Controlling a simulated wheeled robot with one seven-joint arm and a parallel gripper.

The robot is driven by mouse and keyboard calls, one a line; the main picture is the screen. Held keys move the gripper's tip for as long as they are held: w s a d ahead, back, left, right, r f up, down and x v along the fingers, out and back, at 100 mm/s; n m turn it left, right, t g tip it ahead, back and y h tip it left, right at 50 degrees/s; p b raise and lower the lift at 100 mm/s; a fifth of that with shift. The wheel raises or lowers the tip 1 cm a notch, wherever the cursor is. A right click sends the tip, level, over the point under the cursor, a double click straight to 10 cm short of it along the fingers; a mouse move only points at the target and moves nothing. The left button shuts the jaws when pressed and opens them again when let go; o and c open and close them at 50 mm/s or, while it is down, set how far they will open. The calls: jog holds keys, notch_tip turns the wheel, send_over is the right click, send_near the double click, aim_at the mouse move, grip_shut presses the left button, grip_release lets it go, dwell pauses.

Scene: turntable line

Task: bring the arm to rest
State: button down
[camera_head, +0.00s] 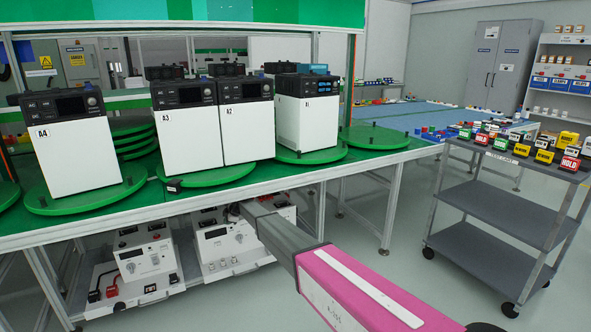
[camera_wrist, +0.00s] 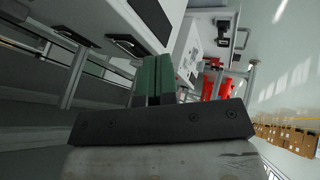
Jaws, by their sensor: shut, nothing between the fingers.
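My arm, with its magenta link and grey forearm, reaches from the lower right of the head view toward the front edge of the turntable line. My gripper (camera_wrist: 154,80) shows in the wrist view as two green-padded fingers together above a dark bar, with nothing between them. In the head view the arm's far end is small and overlaps the white units under the table, so the fingers are hard to make out. It appears clear of the boxes on the turntables.
White-fronted units A4 (camera_head: 77,158), A3 (camera_head: 188,142), A2 (camera_head: 248,132) and A1 (camera_head: 307,122) stand on green turntables. White instruments (camera_head: 147,258) sit below the table (camera_head: 120,223). A grey cart (camera_head: 505,195) with several labelled blocks stands right. Floor between table and cart is clear.

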jog(key=s+d+r+m+h, duration=0.1)
jog(key=s+d+m, duration=0.35)
jog(key=d, duration=0.75)
jog(key=s+d+r+m+h, duration=0.1)
jog(key=s+d+m, duration=0.1)
jog(key=s+d, duration=0.85)
jog(key=s+d+r+m+h, duration=0.1)
jog(key=s+d+r+m, duration=0.2)
jog(key=d, duration=1.2)
jog(key=s+d+r+m+g+h, duration=0.1)
jog(key=s+d+m, duration=0.5)
jog(key=s+d, duration=0.7)
jog(key=s+d+r+m+g+h, duration=0.1)
jog(key=s+d+r+m, duration=0.3)
jog(key=s+d, duration=1)
jog(key=s+m+h, duration=0.1)
jog(key=s+m, duration=0.1)
jog(key=shift+m+h, duration=0.3)
jog(key=shift+m, duration=0.05)
